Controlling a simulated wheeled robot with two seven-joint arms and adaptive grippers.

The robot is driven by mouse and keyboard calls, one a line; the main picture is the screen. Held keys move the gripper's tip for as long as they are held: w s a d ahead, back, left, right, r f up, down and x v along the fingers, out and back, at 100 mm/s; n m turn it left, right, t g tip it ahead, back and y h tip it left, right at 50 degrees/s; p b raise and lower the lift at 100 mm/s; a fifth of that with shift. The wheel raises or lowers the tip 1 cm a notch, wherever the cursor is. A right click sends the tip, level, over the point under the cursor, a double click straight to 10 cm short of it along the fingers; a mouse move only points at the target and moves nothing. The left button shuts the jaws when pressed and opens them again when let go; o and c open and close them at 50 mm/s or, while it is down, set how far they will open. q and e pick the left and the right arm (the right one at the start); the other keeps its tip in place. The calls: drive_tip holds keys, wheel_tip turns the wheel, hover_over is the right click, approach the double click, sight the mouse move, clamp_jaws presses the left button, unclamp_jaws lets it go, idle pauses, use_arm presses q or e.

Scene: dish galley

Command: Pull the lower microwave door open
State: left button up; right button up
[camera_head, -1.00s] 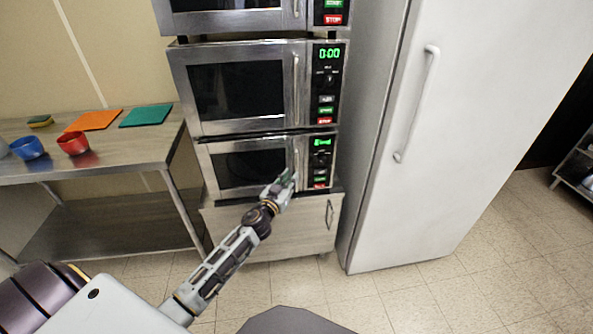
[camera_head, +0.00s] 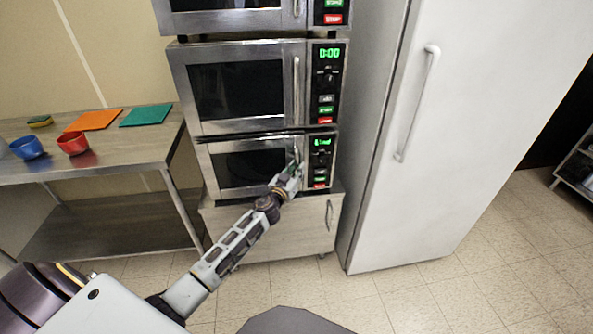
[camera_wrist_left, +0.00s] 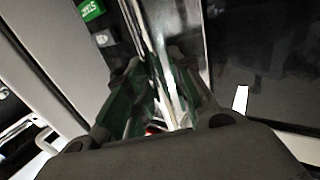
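The lower microwave (camera_head: 207,172) is the bottom one in a steel stack, with its door shut. Its dark window and upright handle (camera_head: 296,154) face me, and a control panel is at the right. My left gripper (camera_head: 294,170) is at the handle, covering its lower part. In the left wrist view, my left gripper (camera_wrist_left: 156,88) has its fingers apart, one on each side of the bright handle bar (camera_wrist_left: 157,50). I see no clear closing of the fingers on the bar. My right gripper is in neither view.
Another microwave (camera_head: 180,95) stands directly above. A cabinet (camera_head: 270,240) supports the stack. A tall white fridge (camera_head: 450,130) stands close on the right. A steel table (camera_head: 130,150) with a red bowl (camera_head: 73,143) and a blue bowl (camera_head: 27,147) is at the left. The floor in front shows clear.

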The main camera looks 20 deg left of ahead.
use_arm(q)
clamp_jaws()
drive_tip(key=shift+s, duration=0.15)
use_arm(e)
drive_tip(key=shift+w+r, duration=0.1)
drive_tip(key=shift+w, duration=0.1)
